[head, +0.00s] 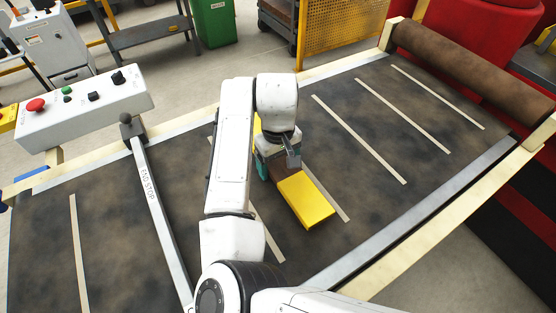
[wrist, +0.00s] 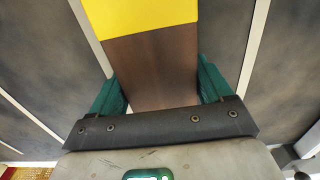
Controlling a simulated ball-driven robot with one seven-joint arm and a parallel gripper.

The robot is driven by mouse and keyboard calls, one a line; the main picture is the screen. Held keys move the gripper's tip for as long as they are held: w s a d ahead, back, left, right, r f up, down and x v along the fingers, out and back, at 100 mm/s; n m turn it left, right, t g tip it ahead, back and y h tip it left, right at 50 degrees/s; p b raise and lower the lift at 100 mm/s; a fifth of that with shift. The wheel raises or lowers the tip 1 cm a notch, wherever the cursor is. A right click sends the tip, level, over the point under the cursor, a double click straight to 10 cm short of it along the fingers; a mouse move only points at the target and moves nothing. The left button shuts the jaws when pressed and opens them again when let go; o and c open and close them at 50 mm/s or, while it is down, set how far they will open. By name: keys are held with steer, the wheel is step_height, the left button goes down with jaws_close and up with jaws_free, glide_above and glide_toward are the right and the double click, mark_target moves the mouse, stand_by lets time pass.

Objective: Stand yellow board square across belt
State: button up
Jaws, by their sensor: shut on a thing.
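The yellow board (head: 305,200) has a brown middle band (wrist: 150,70) and lies over the dark belt (head: 430,180). Its yellow near end points to the lower right in the head view; a bit of yellow shows behind my wrist. My gripper (wrist: 158,88) is shut on the brown band, with a teal finger on each side. In the head view my gripper (head: 276,166) hides much of the board. The board runs roughly along the pale cross lines; I cannot tell whether it is exactly square, or whether it touches the belt.
A grey bar marked END STOP (head: 152,200) crosses the belt at left. A control box (head: 85,108) with a red button stands beyond it. A brown roller (head: 470,72) lies at the far right end. Pale rails edge the belt. The belt right of the board is clear.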

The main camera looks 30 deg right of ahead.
steer(key=shift+f, duration=0.15)
steer(key=o, duration=0.9)
step_height(320, 180, up, 11)
steer(key=shift+f+b, duration=0.1)
steer(key=shift+b, duration=0.25)
